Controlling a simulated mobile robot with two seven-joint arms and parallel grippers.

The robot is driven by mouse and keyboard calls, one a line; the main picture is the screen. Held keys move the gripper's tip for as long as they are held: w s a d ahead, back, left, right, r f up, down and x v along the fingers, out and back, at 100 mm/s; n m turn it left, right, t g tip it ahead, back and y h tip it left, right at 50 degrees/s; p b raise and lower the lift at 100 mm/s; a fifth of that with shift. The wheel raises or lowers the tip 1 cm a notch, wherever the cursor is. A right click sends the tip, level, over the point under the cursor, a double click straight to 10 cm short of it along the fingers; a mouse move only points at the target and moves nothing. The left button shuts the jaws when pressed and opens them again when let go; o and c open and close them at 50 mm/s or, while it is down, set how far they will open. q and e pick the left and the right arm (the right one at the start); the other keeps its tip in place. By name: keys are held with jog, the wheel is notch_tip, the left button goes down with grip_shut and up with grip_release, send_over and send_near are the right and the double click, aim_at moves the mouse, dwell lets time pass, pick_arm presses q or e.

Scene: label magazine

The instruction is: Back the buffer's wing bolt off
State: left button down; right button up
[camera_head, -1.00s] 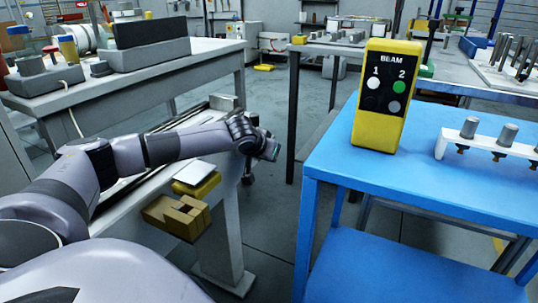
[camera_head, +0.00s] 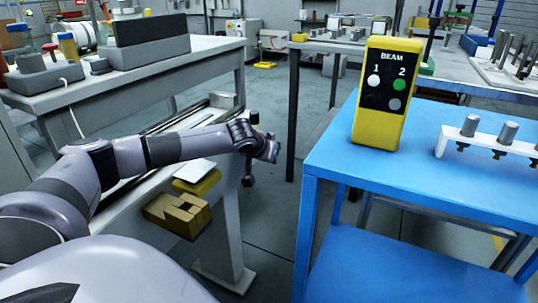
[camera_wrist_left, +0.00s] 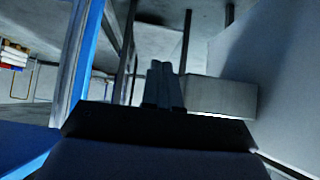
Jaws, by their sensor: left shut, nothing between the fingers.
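My right gripper is out of view.
A blue table (camera_head: 430,185) stands to the right, with a yellow beam box (camera_head: 384,92) showing lamps 1 white and 2 green. Open floor lies between bench and table.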

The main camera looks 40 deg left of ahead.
pick_arm(q)
jog(key=shift+f, duration=0.25)
jog(key=shift+w+f, duration=0.2)
jog(key=shift+f, duration=0.2)
jog(key=shift+r, duration=0.1)
dwell(1.2)
